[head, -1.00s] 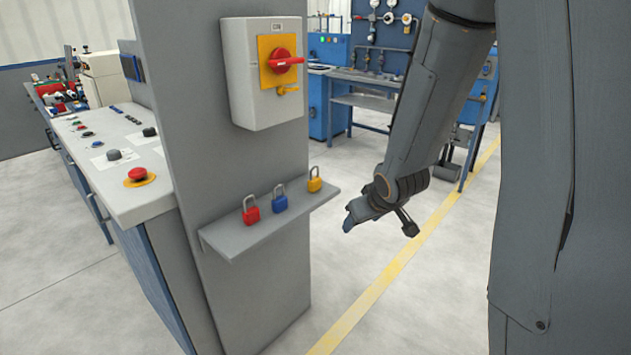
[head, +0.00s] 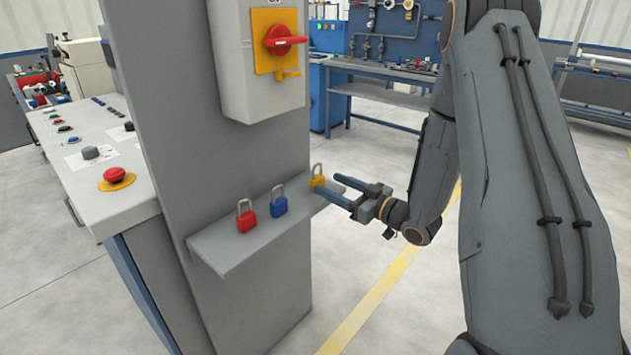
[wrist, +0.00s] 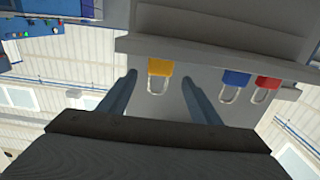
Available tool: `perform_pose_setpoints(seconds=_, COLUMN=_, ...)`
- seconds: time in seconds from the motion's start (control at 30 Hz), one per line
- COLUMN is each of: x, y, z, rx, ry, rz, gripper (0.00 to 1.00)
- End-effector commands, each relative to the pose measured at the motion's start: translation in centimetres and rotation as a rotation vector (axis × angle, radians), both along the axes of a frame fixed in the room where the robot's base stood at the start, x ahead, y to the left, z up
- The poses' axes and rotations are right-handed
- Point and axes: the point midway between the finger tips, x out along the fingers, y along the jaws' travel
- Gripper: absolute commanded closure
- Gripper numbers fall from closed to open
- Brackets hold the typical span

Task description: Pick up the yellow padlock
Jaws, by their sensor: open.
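The yellow padlock (head: 317,180) stands upright at the right end of a narrow grey shelf (head: 225,257) in the head view. My gripper (head: 332,189) is open, its two fingers pointing left toward the padlock. One finger partly covers the padlock's lower part in that view. In the wrist view the picture is upside down, and the yellow padlock (wrist: 160,68) shows ahead between the two open fingers (wrist: 159,82), nearer the left one. Its shackle is plain to see. I cannot tell whether a finger touches it.
A blue padlock (head: 279,203) and a red padlock (head: 246,218) stand on the same shelf to the left. The shelf juts from a grey panel (head: 170,110) carrying a switch box (head: 232,70). The floor right of the shelf is clear.

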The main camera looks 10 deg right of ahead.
Motion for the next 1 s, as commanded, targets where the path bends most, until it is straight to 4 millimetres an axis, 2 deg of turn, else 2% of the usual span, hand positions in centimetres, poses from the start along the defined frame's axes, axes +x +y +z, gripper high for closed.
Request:
perform_pose_setpoints(seconds=0.27, x=2.0, y=1.6, z=0.2, rx=-0.001, ry=0.001, rz=0.003, gripper=0.42)
perform_pose_setpoints(seconds=0.5, x=4.6, y=3.7, z=0.3, rx=-0.002, ry=0.001, rz=0.004, gripper=0.42)
perform_pose_setpoints(seconds=0.77, x=5.0, y=3.8, z=0.2, rx=-0.001, ry=0.003, rz=0.001, gripper=0.42)
perform_pose_setpoints(seconds=1.0, x=5.0, y=3.8, z=0.2, rx=-0.002, ry=0.002, rz=0.001, gripper=0.83)
